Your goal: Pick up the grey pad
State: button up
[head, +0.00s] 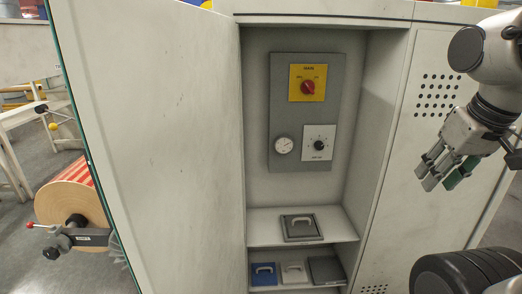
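A dark grey pad (302,227) with a handle lies on the upper shelf of the open cabinet. On the lower shelf are a blue pad (263,280) with a light handle, a light grey pad (294,279) with a handle, and a dark grey flat piece (326,271); the bottom of this row is cut off by the picture edge. My gripper (443,171) is at the right, in front of the closed perforated door, well above and to the right of the pads. Its fingers are apart with nothing seen between them, and a green part shows on one finger.
The open cabinet door (165,140) stands at the left. The cabinet's back panel (324,100) carries a red knob on a yellow plate, a gauge and a dial. A perforated door (440,90) is on the right.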

aim_at(304, 226)
jog(key=l, duration=1.4)
jog(key=u, duration=0.05)
